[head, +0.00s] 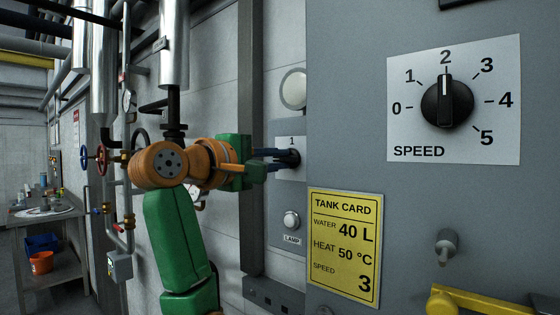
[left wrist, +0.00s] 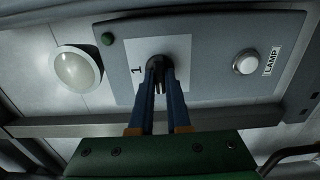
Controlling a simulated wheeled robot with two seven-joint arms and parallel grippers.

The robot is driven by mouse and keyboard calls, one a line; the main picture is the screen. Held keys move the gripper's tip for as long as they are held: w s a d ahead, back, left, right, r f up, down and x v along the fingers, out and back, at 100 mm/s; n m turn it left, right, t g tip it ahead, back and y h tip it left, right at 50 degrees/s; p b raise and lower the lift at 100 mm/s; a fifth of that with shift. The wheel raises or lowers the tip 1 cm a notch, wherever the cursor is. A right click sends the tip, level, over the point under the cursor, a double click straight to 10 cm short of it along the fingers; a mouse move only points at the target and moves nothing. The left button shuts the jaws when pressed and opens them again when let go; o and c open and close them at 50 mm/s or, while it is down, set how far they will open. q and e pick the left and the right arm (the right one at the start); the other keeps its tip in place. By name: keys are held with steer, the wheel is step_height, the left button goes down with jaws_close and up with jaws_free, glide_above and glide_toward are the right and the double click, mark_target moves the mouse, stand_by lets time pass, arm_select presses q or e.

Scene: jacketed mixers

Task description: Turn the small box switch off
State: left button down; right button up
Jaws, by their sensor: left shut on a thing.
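The small box (head: 281,225) is a grey panel on the wall, left of the big cabinet. Its switch, a dark round knob (head: 294,157), sits on a white plate marked 1. My left gripper (head: 284,158) reaches it from the left and is shut on it with its blue fingers. In the left wrist view the fingers (left wrist: 160,84) stand on either side of the dark knob (left wrist: 155,64). The knob's pointer is hidden, so its setting cannot be read. My right gripper is not in view.
A lamp button (head: 291,220) sits below the switch, and a round white light (head: 293,89) above the box. The cabinet carries a speed dial (head: 447,101) pointing at 2, a yellow tank card (head: 344,246) and a yellow bar (head: 480,304). Pipes and a table stand left.

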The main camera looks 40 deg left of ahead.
arm_select(q)
steer(key=shift+f, duration=0.15)
steer(key=c, duration=1.1)
jaws_free()
steer(key=shift+o, duration=1.1)
steer(key=shift+s+a, duration=0.25)
steer(key=shift+s, duration=0.1)
steer(key=shift+s+b, duration=0.25)
steer(key=shift+b, duration=0.1)
steer(key=s+b, duration=0.3)
steer(key=s, duration=0.3)
steer(key=shift+s+a, duration=0.3)
steer(key=shift+s, duration=0.1)
steer(key=shift+w, duration=0.15)
